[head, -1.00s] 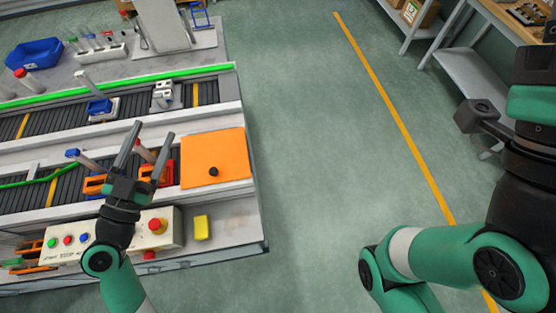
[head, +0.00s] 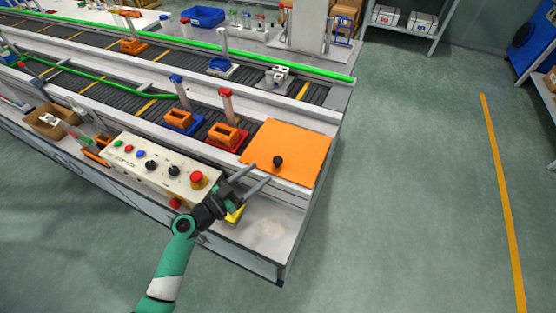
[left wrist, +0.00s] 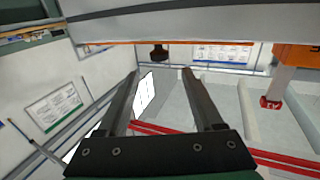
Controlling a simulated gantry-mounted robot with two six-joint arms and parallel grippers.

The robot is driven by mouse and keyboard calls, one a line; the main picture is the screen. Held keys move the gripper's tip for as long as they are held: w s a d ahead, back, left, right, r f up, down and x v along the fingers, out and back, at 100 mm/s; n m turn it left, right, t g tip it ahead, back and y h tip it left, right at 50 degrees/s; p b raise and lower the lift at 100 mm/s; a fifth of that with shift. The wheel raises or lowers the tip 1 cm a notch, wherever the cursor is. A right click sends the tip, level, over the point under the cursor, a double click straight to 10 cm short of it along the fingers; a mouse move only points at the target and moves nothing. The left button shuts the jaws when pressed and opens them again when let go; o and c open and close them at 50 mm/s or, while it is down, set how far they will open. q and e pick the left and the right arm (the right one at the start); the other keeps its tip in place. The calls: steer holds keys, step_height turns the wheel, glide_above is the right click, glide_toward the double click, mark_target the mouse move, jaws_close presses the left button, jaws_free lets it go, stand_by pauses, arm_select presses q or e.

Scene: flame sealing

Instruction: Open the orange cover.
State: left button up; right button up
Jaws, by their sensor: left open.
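The orange cover (head: 306,149) is a flat square plate lying closed at the right end of the near conveyor. A black knob (head: 278,161) stands up near its front edge. My left gripper (head: 261,174) is open and empty, just in front of the cover, its fingers pointing toward the knob with a gap. In the left wrist view the knob (left wrist: 158,52) shows beyond and between the open fingers (left wrist: 160,75), beside a thin orange edge of the cover (left wrist: 125,43). My right gripper is not in view.
A control box (head: 150,166) with buttons and a red emergency stop (head: 197,178) sits left of my gripper. A yellow block (head: 235,215) lies under the gripper. Red (head: 226,138) and blue (head: 184,122) holders with orange blocks stand left of the cover. The bench front right is clear.

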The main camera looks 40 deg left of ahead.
mark_target(274, 162)
arm_select(q)
steer(key=w, duration=0.9)
steer(key=shift+d+b, duration=0.3)
steer(key=shift+b, duration=0.05)
jaws_close()
stand_by(0.8)
